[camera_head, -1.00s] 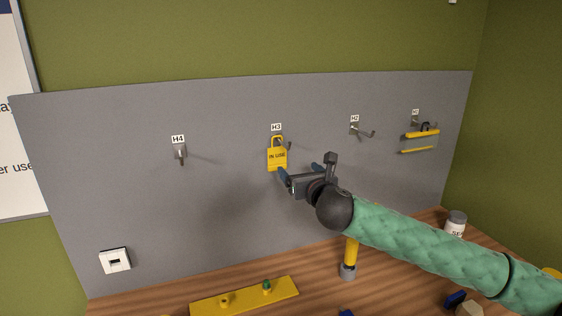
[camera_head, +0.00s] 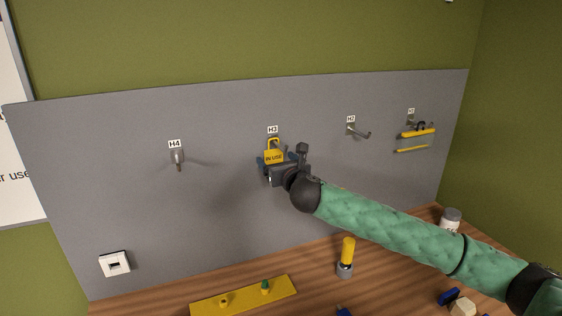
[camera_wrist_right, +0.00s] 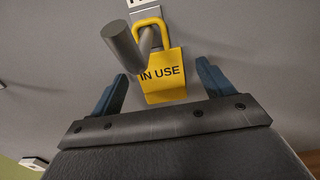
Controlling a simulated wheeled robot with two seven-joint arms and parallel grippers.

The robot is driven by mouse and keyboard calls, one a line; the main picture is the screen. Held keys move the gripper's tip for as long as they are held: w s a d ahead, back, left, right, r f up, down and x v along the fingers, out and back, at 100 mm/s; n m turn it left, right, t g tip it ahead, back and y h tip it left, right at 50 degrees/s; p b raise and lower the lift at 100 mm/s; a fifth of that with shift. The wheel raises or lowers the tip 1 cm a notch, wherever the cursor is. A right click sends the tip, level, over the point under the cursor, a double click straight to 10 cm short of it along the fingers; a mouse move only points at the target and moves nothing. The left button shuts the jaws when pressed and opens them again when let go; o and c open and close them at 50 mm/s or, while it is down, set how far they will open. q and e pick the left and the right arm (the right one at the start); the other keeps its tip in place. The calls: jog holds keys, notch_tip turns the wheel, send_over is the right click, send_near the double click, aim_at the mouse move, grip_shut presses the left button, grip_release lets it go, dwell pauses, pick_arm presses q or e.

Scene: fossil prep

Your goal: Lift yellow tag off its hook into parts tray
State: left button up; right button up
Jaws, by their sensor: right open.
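The yellow tag (camera_head: 274,156), marked "IN USE", hangs by its loop on hook H3 on the grey board. In the right wrist view the tag (camera_wrist_right: 162,76) hangs from the hook's thick grey peg (camera_wrist_right: 123,46). My right gripper (camera_head: 274,162) is at the tag's lower part. Its two blue fingers (camera_wrist_right: 162,92) are open, one on each side of the tag, with gaps between them and it. The gripper body hides the tag's lower edge in the head view. I see no parts tray that I can identify. My left gripper is not in view.
Hook H4 (camera_head: 178,160) to the left and hook H2 (camera_head: 358,132) to the right are empty. Hook H1 holds a clear and yellow item (camera_head: 415,140). Below, the wooden bench (camera_head: 315,288) carries a yellow plate (camera_head: 243,297), a yellow-handled tool (camera_head: 347,255) and a white jar (camera_head: 451,219).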

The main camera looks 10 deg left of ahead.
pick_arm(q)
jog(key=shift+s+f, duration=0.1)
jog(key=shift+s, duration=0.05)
pick_arm(e)
jog(key=shift+w+a, duration=0.2)
jog(key=shift+w, duration=0.05)
jog(key=c, duration=1.7)
jog(key=shift+r+p, duration=0.4)
jog(key=shift+p, duration=0.05)
grip_shut()
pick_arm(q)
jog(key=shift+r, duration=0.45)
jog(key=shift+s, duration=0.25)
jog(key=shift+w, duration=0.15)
pick_arm(e)
jog(key=shift+s+d, duration=0.15)
jog(key=shift+s, duration=0.05)
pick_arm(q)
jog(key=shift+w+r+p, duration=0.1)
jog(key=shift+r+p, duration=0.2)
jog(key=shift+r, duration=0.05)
pick_arm(e)
jog(key=shift+v, duration=1.35)
